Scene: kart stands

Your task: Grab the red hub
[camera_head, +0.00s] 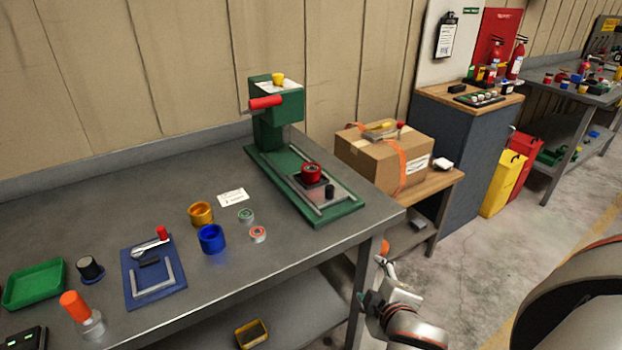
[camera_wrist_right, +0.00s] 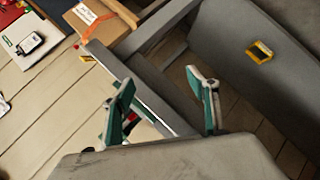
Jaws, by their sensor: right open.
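The red hub (camera_head: 311,172) is a short round ring with a dark centre. It sits on the bed of the green press (camera_head: 270,135) at the back right of the grey workbench. My right gripper (camera_head: 373,284) is beside the bench's right front corner, lower than the bench top and well apart from the hub. In the right wrist view my right gripper (camera_wrist_right: 168,98) shows two green-padded fingers spread apart with nothing between them. The hub is not seen in that view. My left gripper is in neither view.
A blue ring (camera_head: 211,238), a gold ring (camera_head: 201,213) and two small bearings lie on the bench (camera_head: 110,205) in front of the press. A cardboard box (camera_head: 375,165) stands on a low table to the right. A yellow bin (camera_wrist_right: 260,51) is on the lower shelf.

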